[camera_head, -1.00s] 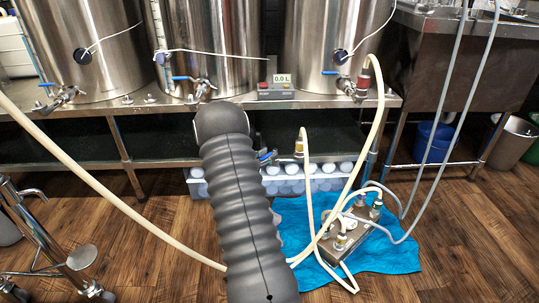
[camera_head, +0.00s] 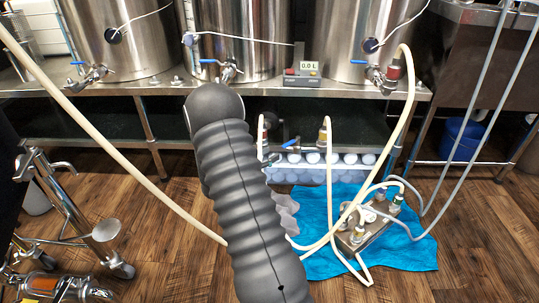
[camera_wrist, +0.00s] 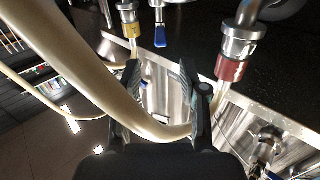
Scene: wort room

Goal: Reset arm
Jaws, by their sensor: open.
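My grey ribbed arm fills the middle of the head view and hides my gripper there. In the wrist view my gripper (camera_wrist: 160,88) shows two dark fingers spread apart. A thick cream hose (camera_wrist: 85,70) runs from the upper left and curves across in front of the finger bases; I cannot tell whether it touches them. A fitting with a red band (camera_wrist: 231,68) is right of the fingers. A fitting with a yellow band (camera_wrist: 131,28) is above the left finger, with a blue valve handle (camera_wrist: 160,38) beside it.
Steel tanks (camera_head: 245,40) stand on a steel bench (camera_head: 150,87), with a 0.0 L display (camera_head: 303,73). A pump plate (camera_head: 366,238) with hoses sits on a blue cloth (camera_head: 415,252). A wheeled steel stand (camera_head: 80,215) is at left. Wood floor (camera_head: 160,262) is open between.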

